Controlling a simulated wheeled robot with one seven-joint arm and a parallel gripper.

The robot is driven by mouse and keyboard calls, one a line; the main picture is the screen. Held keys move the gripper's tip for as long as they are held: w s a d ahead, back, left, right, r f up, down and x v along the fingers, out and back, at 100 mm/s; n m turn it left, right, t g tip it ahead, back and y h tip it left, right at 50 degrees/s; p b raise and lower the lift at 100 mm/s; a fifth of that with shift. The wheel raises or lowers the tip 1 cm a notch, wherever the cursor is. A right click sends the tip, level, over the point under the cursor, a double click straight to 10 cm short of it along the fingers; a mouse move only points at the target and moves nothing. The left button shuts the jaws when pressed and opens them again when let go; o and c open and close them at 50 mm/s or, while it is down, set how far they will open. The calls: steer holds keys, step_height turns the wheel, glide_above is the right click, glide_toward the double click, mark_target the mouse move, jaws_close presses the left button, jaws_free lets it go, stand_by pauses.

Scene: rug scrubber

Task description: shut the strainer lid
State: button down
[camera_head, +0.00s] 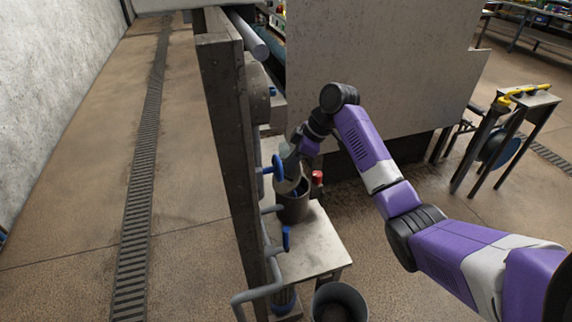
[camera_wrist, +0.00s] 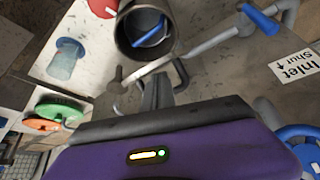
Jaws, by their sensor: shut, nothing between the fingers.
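The strainer is a dark round pot (camera_head: 293,208) on a pale bench beside the upright post. In the wrist view its open mouth (camera_wrist: 136,52) shows, with a blue piece (camera_wrist: 150,32) inside. A pale grey plate (camera_head: 288,181), which looks like the lid, stands raised above the pot. In the wrist view it appears nearly edge-on as a light bar (camera_wrist: 148,70) on the near side of the mouth. My gripper (camera_wrist: 158,88) is shut and empty, close to this bar; I cannot tell whether they touch. In the head view the gripper (camera_head: 290,152) is partly hidden beside the post.
A blue valve wheel (camera_head: 278,168) and blue lever (camera_head: 286,238) sit on pipes near the pot. An "Inlet Shut" label (camera_wrist: 296,70) is at right in the wrist view. A bucket (camera_head: 340,302) stands in front of the bench (camera_head: 318,245).

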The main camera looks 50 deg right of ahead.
mark_target(300, 164)
steer(key=shift+s+d+f+b, duration=0.3)
steer(key=shift+d+f, duration=0.1)
steer(key=shift+f, duration=0.2)
steer(key=shift+s+d+f+b, duration=0.3)
steer(key=shift+d+f, duration=0.1)
steer(key=shift+f, duration=0.15)
step_height(300, 164, up, 9)
steer(key=s+d+p, duration=0.1)
steer(key=p, duration=0.6)
steer(key=shift+d, duration=0.35)
steer(key=shift+s, duration=0.15)
